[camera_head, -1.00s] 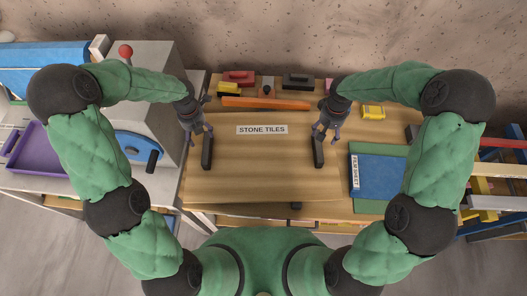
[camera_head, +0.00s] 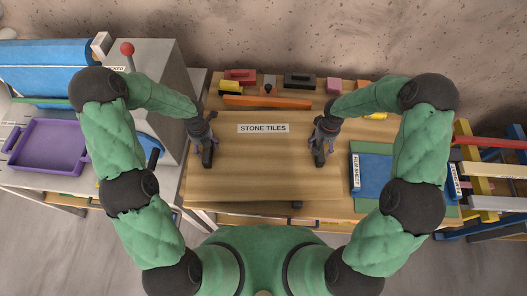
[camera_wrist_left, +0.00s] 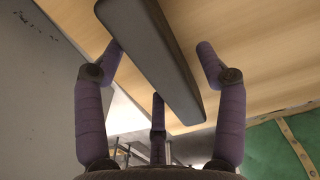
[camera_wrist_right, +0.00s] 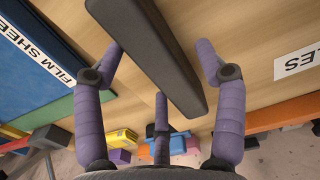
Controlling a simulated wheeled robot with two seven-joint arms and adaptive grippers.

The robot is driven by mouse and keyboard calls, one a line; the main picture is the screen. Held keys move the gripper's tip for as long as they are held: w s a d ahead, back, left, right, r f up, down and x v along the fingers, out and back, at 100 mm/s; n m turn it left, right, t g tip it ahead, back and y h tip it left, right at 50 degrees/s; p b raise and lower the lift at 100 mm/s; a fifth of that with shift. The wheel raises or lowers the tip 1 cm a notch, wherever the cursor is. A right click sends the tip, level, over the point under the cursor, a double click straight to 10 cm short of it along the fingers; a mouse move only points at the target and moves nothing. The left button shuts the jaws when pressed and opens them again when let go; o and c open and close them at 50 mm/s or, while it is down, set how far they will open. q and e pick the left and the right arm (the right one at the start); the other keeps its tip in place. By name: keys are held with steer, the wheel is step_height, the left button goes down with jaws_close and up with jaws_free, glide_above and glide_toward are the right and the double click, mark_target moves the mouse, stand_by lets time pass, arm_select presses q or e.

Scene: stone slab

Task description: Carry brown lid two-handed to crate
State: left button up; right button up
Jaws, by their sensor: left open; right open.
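The brown lid (camera_head: 262,170) is a flat wooden board with a "STONE TILES" label (camera_head: 263,128) and a dark bar handle near each side. My left gripper (camera_head: 207,153) is open over the left handle, which runs between its spread fingers in the left wrist view (camera_wrist_left: 152,60). My right gripper (camera_head: 320,152) is open over the right handle, which runs between its fingers in the right wrist view (camera_wrist_right: 150,55). Neither hand is closed on a handle. Whether fingers touch the handles I cannot tell. I cannot make out which thing is the crate.
An orange bar (camera_head: 266,102) and several small coloured blocks lie behind the lid. A purple tray (camera_head: 45,147) and a grey machine (camera_head: 160,75) stand to the left. Coloured beams are stacked far right.

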arm_select(q)
steer(key=shift+f, duration=0.25)
arm_select(e)
steer(key=shift+f, duration=0.25)
arm_select(q)
jaws_close()
arm_select(e)
jaws_close()
arm_select(q)
steer(key=shift+w+r, duration=0.1)
steer(key=shift+r, duration=0.15)
arm_select(e)
steer(key=shift+w+r, duration=0.15)
steer(key=shift+r, duration=0.1)
